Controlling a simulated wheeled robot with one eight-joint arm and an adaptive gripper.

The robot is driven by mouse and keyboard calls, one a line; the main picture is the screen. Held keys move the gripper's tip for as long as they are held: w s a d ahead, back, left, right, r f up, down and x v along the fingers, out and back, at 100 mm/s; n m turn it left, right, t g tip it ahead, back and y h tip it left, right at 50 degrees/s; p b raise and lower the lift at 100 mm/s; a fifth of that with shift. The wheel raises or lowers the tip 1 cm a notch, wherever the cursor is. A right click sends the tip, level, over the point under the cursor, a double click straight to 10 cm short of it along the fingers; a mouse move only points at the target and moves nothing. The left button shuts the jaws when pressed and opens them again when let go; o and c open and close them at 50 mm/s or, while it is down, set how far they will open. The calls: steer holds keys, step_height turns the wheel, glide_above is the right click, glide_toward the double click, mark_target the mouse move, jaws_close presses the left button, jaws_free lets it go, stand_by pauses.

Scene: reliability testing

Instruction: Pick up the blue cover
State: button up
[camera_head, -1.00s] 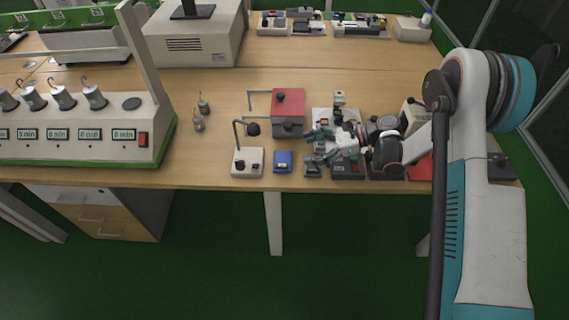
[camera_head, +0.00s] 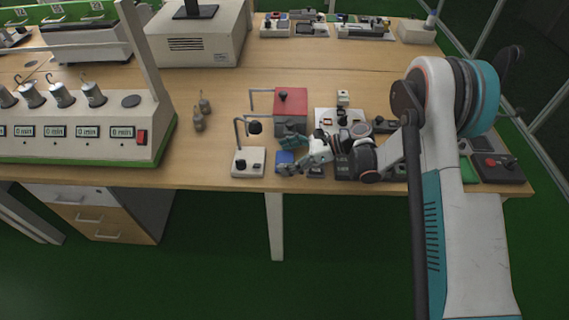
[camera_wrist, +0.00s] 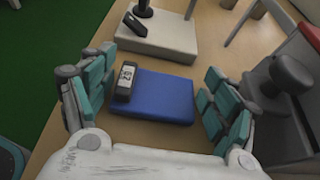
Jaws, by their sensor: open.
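The blue cover (camera_wrist: 160,98) is a flat blue block lying on the wooden table, with a small dark piece with a white label (camera_wrist: 125,80) at its left end in the wrist view. In the head view the blue cover (camera_head: 284,157) is partly hidden by my gripper (camera_head: 284,156). In the wrist view my gripper (camera_wrist: 155,100) is open, its teal-padded fingers on either side of the cover with gaps between. Nothing is held.
A white base with a lamp-like arm (camera_head: 247,162) stands left of the cover. A red-topped grey box (camera_head: 290,108) stands close behind it, near my right finger in the wrist view. Several small devices crowd the right. The table's front edge is close.

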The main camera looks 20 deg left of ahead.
steer(key=shift+c, duration=0.6)
steer(key=c, duration=0.6)
steer(key=shift+r, duration=0.15)
